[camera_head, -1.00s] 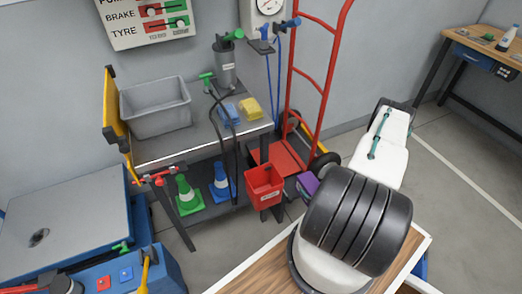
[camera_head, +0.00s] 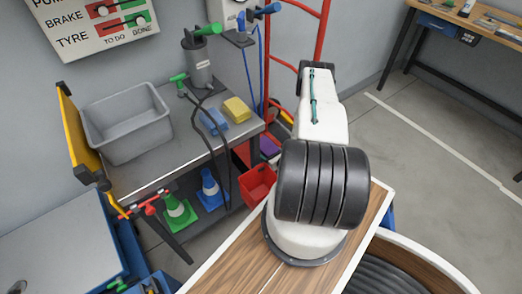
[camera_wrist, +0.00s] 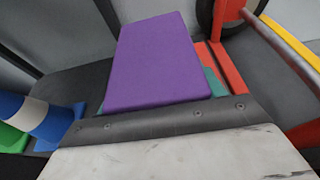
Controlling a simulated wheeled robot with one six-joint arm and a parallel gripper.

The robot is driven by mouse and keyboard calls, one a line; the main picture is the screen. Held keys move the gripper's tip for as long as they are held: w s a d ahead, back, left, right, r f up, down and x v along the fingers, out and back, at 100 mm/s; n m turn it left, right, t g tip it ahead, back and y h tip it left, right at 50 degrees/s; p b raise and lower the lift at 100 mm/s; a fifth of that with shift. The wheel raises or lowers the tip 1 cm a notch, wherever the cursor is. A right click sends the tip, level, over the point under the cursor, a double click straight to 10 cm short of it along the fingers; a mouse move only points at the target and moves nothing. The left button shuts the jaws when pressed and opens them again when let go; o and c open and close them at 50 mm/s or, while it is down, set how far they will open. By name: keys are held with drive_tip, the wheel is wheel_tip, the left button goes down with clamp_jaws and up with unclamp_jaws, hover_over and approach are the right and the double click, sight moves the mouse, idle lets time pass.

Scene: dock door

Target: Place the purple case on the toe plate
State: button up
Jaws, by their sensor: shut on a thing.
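The purple case (camera_wrist: 155,60) fills the middle of the wrist view, in the grip of my gripper (camera_wrist: 155,98). Teal finger parts show at both sides of the case's near end. In the head view a small purple patch of the case (camera_head: 270,147) shows left of my arm; my gripper is hidden there. The red toe plate (camera_wrist: 215,60) shows just right of the case in the wrist view and is partly covered by it. I cannot tell whether the case touches the plate. The red hand truck (camera_head: 322,35) stands against the wall.
A red bucket (camera_head: 256,186) stands close to the case's left. The workbench (camera_head: 150,178) carries a grey bin (camera_head: 128,130), with green and blue cones (camera_head: 211,188) below. A yellow bar (camera_wrist: 292,40) runs at the right in the wrist view. Open floor lies right.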

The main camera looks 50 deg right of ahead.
drive_tip(key=x, duration=0.3)
drive_tip(key=r+x, duration=0.1)
drive_tip(key=x, duration=0.1)
drive_tip(key=shift+w+d, duration=0.3)
drive_tip(key=shift+d, duration=0.05)
drive_tip(key=shift+w+d+f, duration=0.1)
drive_tip(key=shift+w+f, duration=0.05)
drive_tip(key=shift+f, duration=0.75)
drive_tip(key=shift+w+f, duration=0.15)
drive_tip(key=shift+f, duration=0.7)
drive_tip(key=shift+f, duration=0.1)
drive_tip(key=o, duration=1.4)
drive_tip(key=shift+f, duration=0.1)
drive_tip(key=v, duration=1.2)
